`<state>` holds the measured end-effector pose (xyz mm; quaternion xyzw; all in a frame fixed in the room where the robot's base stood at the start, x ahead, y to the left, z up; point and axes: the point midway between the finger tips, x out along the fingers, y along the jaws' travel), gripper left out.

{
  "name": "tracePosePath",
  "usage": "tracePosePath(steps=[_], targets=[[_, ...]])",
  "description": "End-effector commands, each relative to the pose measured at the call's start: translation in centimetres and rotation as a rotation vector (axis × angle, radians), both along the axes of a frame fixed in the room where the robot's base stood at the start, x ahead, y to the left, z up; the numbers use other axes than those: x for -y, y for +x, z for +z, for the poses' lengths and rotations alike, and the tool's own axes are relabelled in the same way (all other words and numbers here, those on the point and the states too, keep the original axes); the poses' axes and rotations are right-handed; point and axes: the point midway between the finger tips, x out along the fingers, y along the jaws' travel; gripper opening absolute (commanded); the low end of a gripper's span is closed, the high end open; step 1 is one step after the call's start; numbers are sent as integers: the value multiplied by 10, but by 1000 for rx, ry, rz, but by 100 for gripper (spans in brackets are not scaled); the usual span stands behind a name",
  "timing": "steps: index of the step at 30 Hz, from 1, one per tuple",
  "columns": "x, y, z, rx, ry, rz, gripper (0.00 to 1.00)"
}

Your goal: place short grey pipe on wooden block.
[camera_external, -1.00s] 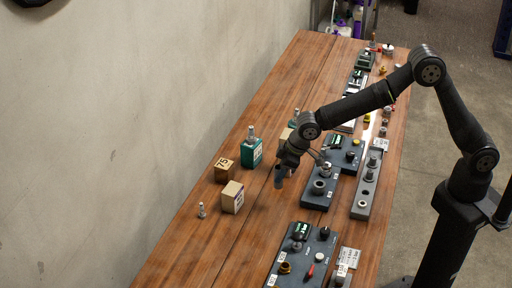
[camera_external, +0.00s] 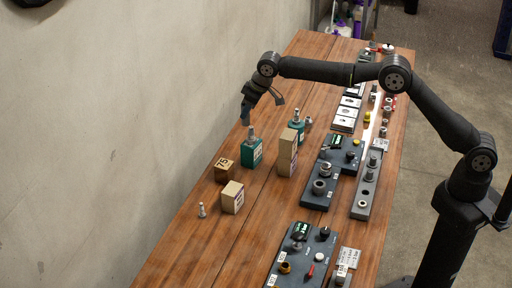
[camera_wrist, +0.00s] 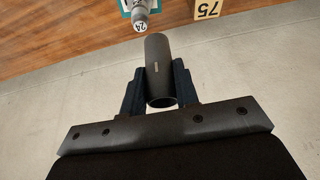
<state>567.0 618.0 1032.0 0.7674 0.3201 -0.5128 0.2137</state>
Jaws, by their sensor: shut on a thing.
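My gripper (camera_external: 249,102) is shut on a short grey pipe (camera_wrist: 158,62), raised at the wall side of the bench. In the wrist view the hollow pipe sits between the two dark fingers, its open end facing the camera. In the external view the pipe (camera_external: 245,117) hangs below the fingers. A brown wooden block marked 75 (camera_external: 225,170) stands on the bench, clear of the pipe; its top corner shows in the wrist view (camera_wrist: 208,9). A paler block (camera_external: 232,197) is in front of it. A tall pale block (camera_external: 288,152) stands further right.
A green block with a metal fitting (camera_external: 251,151) stands close to the 75 block, and another green one (camera_external: 297,130) is behind the tall block. A small metal fitting (camera_external: 202,210) stands near the left edge. Dark fixture plates (camera_external: 318,195) line the right side. The wall borders the left.

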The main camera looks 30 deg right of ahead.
Motion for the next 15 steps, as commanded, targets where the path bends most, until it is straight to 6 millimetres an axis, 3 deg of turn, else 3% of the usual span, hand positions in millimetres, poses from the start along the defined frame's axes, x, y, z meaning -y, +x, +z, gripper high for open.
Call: tracePosePath(steps=[5, 15], targets=[[-16, -3, -10, -1, -2, 0, 6], [-80, -30, -52, 0, 0, -2, 6]])
